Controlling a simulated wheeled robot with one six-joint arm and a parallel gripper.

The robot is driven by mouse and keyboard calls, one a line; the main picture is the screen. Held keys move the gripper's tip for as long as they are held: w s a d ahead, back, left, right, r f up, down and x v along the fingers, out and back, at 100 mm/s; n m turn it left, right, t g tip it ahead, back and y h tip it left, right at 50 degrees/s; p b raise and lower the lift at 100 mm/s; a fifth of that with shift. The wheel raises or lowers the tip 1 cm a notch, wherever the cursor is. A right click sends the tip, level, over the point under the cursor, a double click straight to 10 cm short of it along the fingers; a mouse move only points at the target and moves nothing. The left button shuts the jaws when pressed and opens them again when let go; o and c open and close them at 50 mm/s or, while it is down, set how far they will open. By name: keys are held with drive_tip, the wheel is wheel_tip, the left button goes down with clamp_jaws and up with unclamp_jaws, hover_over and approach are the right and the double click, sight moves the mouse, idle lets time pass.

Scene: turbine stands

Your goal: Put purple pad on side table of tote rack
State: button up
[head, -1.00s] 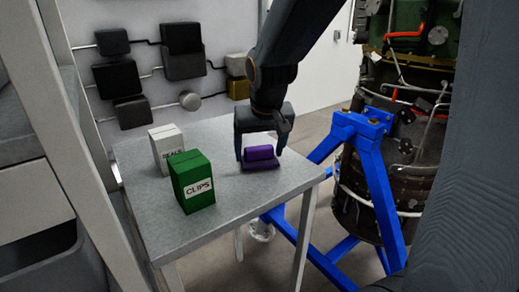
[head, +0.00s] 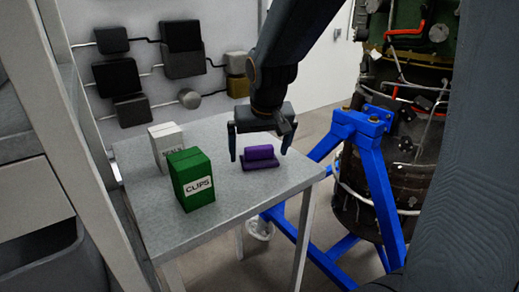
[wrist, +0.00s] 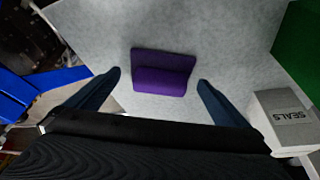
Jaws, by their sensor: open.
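The purple pad (head: 260,158) has a flat base with a raised rounded grip. It lies on the grey side table (head: 239,205), toward the table's right side. It also shows in the wrist view (wrist: 163,73), ahead of and between the fingertips. My gripper (head: 260,157) is open above the pad, with one finger to each side of it. In the wrist view my gripper (wrist: 160,80) has clear gaps on both sides of the pad and holds nothing.
A green CLIPS box (head: 192,180) and a white SEALS box (head: 163,147) stand on the table left of the pad. A blue stand (head: 372,165) with the turbine is at the right. The pale rack frame (head: 75,130) is at the left. The table's front right is bare.

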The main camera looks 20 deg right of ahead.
sight(262, 165)
drive_tip(key=shift+p+v, duration=3.15)
drive_tip(key=shift+v, duration=0.4)
